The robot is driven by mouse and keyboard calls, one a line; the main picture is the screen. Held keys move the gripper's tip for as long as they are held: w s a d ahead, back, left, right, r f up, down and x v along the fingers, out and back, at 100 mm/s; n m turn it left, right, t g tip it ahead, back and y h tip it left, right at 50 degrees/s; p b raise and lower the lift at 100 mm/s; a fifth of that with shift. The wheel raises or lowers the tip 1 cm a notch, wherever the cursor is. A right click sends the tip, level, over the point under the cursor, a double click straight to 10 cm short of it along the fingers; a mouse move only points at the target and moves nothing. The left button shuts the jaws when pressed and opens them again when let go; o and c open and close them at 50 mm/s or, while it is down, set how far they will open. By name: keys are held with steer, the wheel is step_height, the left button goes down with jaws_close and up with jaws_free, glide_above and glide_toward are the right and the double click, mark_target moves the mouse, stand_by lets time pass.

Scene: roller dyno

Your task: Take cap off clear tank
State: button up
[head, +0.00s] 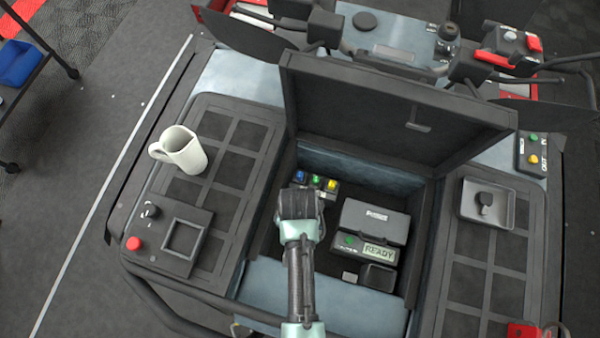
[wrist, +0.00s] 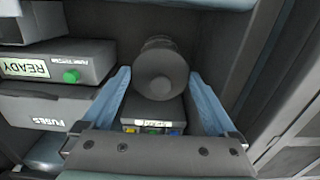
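I cannot make out a clear tank in either view. The two blue fingers are spread apart, with a small gap visible on each side of the piece, so my gripper is open. In the head view my gripper (head: 300,205) reaches down into the open compartment, and its fingertips and the cap-like piece are hidden behind the hand.
A box with blue, green and yellow buttons (head: 328,184) sits beside the hand. A READY display unit (head: 378,253) is to the right. The raised lid (head: 390,115) stands behind. A white mug (head: 185,152) is on the left panel, a grey tray (head: 468,210) on the right.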

steer(key=c, duration=0.9)
steer(key=shift+r, duration=0.1)
steer(key=shift+r, duration=0.1)
steer(key=shift+r+p, duration=0.5)
steer(key=shift+p, duration=0.2)
steer(key=shift+r+p, duration=0.3)
steer(key=shift+p, duration=0.1)
steer(key=shift+r+p, duration=1.45)
steer(key=shift+p, duration=0.05)
